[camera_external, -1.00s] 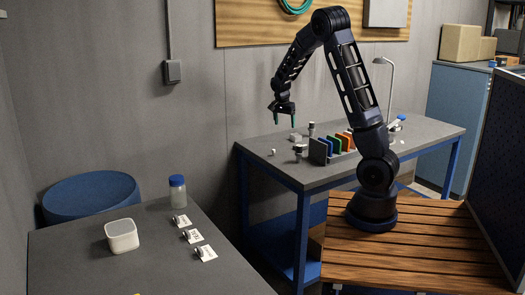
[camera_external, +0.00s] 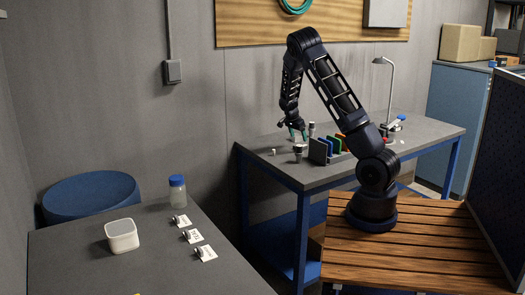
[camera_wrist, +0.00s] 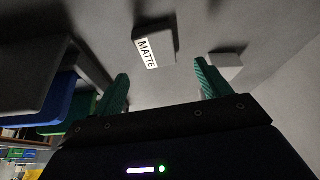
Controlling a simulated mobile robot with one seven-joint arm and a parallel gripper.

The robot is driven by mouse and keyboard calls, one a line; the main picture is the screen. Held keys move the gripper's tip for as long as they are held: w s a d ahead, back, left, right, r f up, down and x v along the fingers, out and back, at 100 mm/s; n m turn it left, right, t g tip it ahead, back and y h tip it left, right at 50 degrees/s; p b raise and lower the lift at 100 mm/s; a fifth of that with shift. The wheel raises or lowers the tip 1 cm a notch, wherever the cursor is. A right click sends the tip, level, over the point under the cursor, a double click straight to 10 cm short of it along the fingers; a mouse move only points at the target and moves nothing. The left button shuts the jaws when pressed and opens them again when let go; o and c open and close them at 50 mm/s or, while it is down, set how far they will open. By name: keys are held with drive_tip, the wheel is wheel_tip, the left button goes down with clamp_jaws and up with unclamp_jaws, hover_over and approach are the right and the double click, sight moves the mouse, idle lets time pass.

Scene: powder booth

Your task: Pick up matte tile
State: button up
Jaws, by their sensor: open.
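The matte tile (camera_wrist: 167,42) is a grey block with a white label reading MATTE. In the wrist view it lies on the grey bench top just beyond my fingertips, between their lines and apart from them. My gripper (camera_wrist: 160,80) has two green fingers spread wide with nothing between them. In the external view my gripper (camera_external: 298,137) points down, low over the bench, left of the coloured panels. The tile cannot be made out clearly there behind the fingers.
A second pale block (camera_wrist: 226,66) lies close by the right finger in the wrist view. A row of coloured panels (camera_external: 338,145) stands on the bench (camera_external: 370,163) to the right. A small dark-and-pale piece (camera_external: 298,153) stands near the front.

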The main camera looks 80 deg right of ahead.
drive_tip(key=shift+a+x, duration=0.1)
drive_tip(key=shift+x, duration=1.35)
drive_tip(key=shift+a+x, duration=0.15)
drive_tip(key=shift+x, duration=1.3)
drive_tip(key=c, duration=1.1)
drive_tip(key=shift+w, duration=0.1)
